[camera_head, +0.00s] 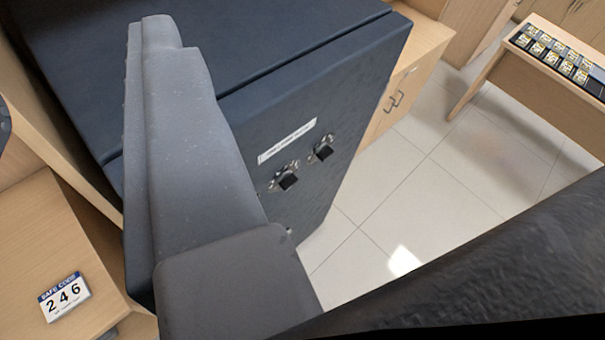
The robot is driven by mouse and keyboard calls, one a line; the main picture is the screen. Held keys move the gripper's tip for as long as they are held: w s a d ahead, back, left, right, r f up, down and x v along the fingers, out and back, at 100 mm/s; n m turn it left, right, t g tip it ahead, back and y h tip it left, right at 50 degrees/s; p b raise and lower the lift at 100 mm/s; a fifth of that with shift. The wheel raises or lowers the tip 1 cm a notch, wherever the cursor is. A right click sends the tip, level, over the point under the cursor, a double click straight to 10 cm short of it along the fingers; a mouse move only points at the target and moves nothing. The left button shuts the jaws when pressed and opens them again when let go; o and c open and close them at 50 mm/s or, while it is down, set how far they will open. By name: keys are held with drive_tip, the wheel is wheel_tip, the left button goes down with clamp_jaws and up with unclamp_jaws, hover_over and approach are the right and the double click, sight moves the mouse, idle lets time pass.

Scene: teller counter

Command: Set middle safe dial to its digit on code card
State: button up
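The safe (345,90) is a dark box, seen at a tilt, with a white label strip (287,141) on its front. Two black dial knobs show below the label: one nearer the middle (287,181) and one to its right (322,153). A small edge of metal shows left of them, and the rest there is hidden behind my gripper. My gripper (195,150) is a large grey shape in front of the safe. Its fingertips cannot be made out clearly, and no contact with a dial shows. The code card (65,297) reads 2 4 6. The dials' digits are too small to read.
The card lies on a wooden surface (30,225) at the lower left. A wooden cabinet (405,90) with dark handles stands beyond the safe. A wooden table (535,85) at the upper right bears a black tray of small items (524,40). Tiled floor (430,185) is open to the right.

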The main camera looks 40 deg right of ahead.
drive_tip(key=w+d+f+n+t+h+b, duration=0.45)
drive_tip(key=w+d+f+n+b, duration=0.55)
drive_tip(key=w+d+f, duration=0.6)
drive_tip(key=d+f+n+y+b, duration=0.2)
drive_tip(key=d+f+n+y, duration=0.15)
drive_tip(key=f, duration=0.65)
drive_tip(key=d+f+n+y+b, duration=0.25)
drive_tip(key=d+f+n, duration=0.2)
drive_tip(key=f, duration=0.65)
drive_tip(key=n+g+y+b, duration=0.3)
drive_tip(key=n+y+b, duration=0.1)
drive_tip(key=y+b, duration=0.15)
approach(289, 182)
drive_tip(key=x, duration=0.8)
drive_tip(key=shift+f, duration=0.4)
drive_tip(key=shift+w+d, duration=0.1)
drive_tip(key=shift+w, duration=0.05)
drive_tip(key=shift+c, duration=0.3)
